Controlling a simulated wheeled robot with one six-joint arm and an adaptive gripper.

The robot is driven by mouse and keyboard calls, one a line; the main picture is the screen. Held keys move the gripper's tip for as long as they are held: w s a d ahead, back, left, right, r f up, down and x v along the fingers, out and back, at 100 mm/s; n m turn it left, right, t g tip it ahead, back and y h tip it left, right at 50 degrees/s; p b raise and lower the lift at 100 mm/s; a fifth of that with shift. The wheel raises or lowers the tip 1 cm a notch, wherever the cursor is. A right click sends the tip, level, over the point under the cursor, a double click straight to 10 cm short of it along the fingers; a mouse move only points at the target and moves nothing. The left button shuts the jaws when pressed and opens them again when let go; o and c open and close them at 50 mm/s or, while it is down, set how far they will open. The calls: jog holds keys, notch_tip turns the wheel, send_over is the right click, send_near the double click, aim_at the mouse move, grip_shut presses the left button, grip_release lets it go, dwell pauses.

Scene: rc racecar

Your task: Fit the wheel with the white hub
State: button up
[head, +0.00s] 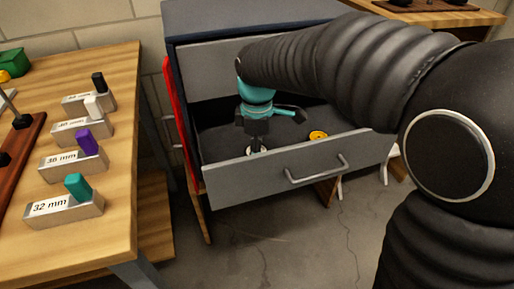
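My gripper (257,142) reaches down into an open grey drawer (280,170). A small wheel with a white hub (251,151) shows right at the fingertips, mostly hidden behind the drawer front and the fingers. I cannot tell whether the fingers are shut on it or only around it. A wheel with a yellow hub (318,136) lies in the drawer to the right of my gripper.
On the wooden bench (115,190) at left stand several metal blocks (62,208) with coloured pegs, the front one labelled 32 mm. A brown board (22,145) with dark parts lies at its left edge. The drawer's handle (318,171) faces the open floor.

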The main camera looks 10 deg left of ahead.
jog(key=shift+f, duration=0.1)
jog(key=o, duration=1.1)
jog(key=shift+c, duration=0.2)
jog(key=shift+f+b, duration=0.15)
jog(key=shift+b, duration=0.2)
notch_tip(320, 180, up, 12)
jog(key=p, duration=0.2)
jog(key=shift+a, duration=0.15)
